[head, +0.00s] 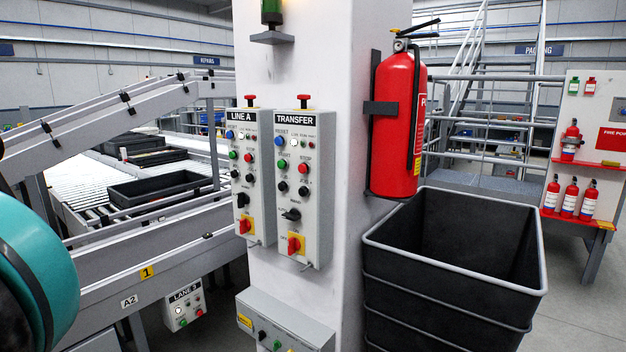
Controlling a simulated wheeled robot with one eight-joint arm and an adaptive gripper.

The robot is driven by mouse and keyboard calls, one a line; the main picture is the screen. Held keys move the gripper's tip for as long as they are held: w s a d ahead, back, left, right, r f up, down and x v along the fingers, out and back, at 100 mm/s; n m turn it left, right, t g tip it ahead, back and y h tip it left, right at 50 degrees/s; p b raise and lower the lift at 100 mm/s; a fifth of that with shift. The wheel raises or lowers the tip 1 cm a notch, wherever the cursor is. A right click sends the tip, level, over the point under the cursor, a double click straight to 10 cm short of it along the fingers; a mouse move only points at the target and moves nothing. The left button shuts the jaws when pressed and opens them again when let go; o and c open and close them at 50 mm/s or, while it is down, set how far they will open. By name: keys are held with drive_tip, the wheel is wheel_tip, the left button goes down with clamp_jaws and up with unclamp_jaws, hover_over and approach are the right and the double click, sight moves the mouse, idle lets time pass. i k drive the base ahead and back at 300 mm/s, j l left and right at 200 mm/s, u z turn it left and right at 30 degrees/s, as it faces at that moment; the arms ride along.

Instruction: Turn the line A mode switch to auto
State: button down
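The LINE A control box (253,165) is the left of two grey boxes on the white column. It has a red button on top, coloured buttons and a few black knobs below its label. A larger black selector (242,200) sits low on its left side, above a red rotary handle (245,225) on a yellow plate. I take this black selector for the mode switch; its lettering and exact pointer position are too small to read. My gripper is not in view; only a teal and black part of my arm (35,262) shows at the left edge.
The similar TRANSFER box (312,175) hangs close on the right. A lower grey box (285,322) juts out beneath both. A conveyor frame (150,260) fills the left.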

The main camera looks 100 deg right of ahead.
sight(243, 198)
drive_tip(key=z, duration=3.05)
